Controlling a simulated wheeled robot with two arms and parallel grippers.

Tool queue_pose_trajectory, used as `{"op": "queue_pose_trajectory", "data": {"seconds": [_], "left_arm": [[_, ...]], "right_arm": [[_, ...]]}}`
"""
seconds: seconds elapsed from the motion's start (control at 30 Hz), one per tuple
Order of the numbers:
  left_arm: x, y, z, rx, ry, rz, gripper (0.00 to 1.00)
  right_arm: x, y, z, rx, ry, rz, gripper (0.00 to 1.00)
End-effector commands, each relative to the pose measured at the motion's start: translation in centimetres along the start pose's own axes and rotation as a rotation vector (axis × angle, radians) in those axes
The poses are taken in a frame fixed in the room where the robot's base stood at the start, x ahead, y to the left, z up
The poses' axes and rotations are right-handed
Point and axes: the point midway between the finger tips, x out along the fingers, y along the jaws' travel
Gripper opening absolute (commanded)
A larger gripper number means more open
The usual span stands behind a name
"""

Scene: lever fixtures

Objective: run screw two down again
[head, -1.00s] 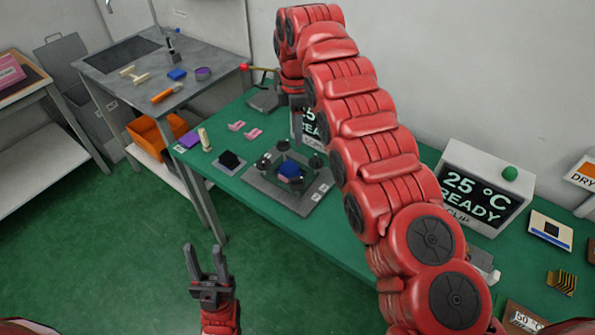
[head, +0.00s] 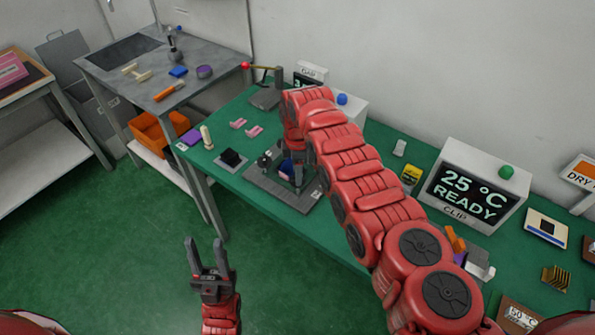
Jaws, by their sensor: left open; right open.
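The fixture plate (head: 262,184) lies on the green table, with dark screw knobs standing around a blue block (head: 286,170). One knob (head: 264,160) shows on the plate's left side; my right gripper and arm hide others. I cannot read which one is screw two. My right gripper (head: 297,180) points down over the right part of the plate, its dark fingers low beside the blue block. It is open, but I cannot tell whether a knob is between the fingers. My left gripper (head: 207,245) is open and empty, in front of the table over the floor.
A black block (head: 231,158) sits on a small plate left of the fixture. A lever with a red ball (head: 245,66) stands behind. A "25 °C READY" display box (head: 470,190) and a yellow item (head: 411,176) are at right. Pink pieces (head: 254,131) lie at the back left.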

Motion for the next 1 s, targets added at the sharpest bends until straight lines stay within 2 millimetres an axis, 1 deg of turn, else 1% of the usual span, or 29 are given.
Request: {"op": "queue_pose_trajectory", "data": {"seconds": [0.1,0.33,0.47,0.5,0.57,0.6,1.0], "left_arm": [[0.0,0.0,0.0,0.0,0.0,0.0,0.45],[0.0,0.0,0.0,0.0,0.0,0.0,0.45],[0.0,0.0,-0.01,0.0,0.0,0.0,0.45],[0.0,0.0,0.0,0.0,0.0,0.0,0.45],[0.0,0.0,0.0,0.0,0.0,0.0,0.45],[0.0,0.0,0.0,0.0,0.0,0.0,0.45],[-0.1,0.01,0.01,0.0,0.0,0.0,0.45]], "right_arm": [[0.4,0.03,0.04,0.0,0.0,0.002,0.45],[0.44,0.04,0.03,0.0,0.0,0.002,0.45],[0.43,0.04,0.04,0.001,0.0,0.002,0.22],[0.43,0.03,0.04,0.001,0.0,0.002,0.14],[0.43,0.03,0.03,0.001,0.0,0.002,0.04],[0.43,0.03,0.04,0.001,0.0,0.001,0.0],[0.47,0.02,0.04,0.012,0.0,0.001,0.0]]}}
